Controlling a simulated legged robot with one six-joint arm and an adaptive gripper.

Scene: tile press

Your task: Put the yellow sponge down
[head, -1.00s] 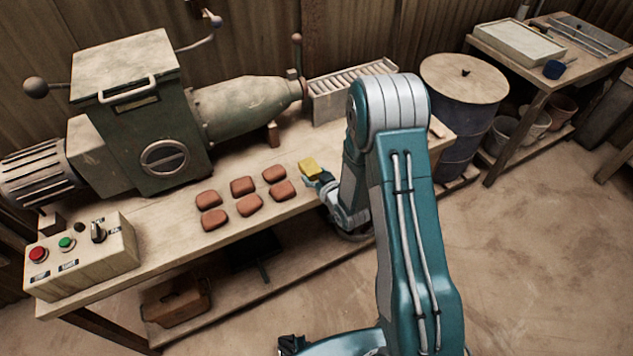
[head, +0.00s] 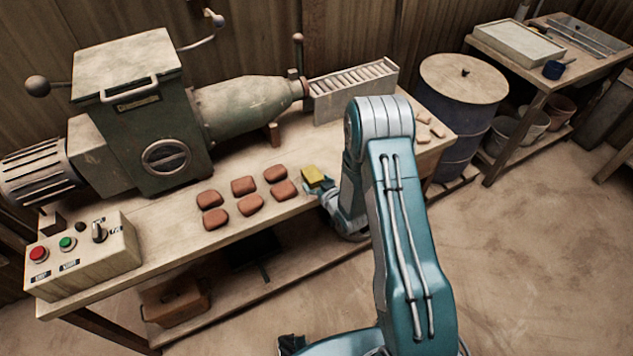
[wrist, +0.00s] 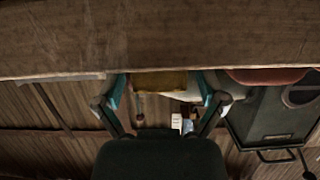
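The yellow sponge (head: 313,175) is at the right of the red-brown tiles, at the front part of the wooden workbench (head: 150,252). My gripper (head: 325,187) is at the sponge, coming in from the bench's front side. In the wrist view, the sponge (wrist: 160,82) sits between my two teal fingers (wrist: 160,88), which look closed on its sides. The sponge is at or just above the bench top; whether it touches the wood is hard to tell.
Several red-brown tiles (head: 244,186) lie left of the sponge. The green press (head: 150,120) stands behind them, with a slatted rack (head: 354,92) right of its nozzle. A control box (head: 82,258) sits at the bench's left end. Small pale pieces (head: 424,118) lie at the right end.

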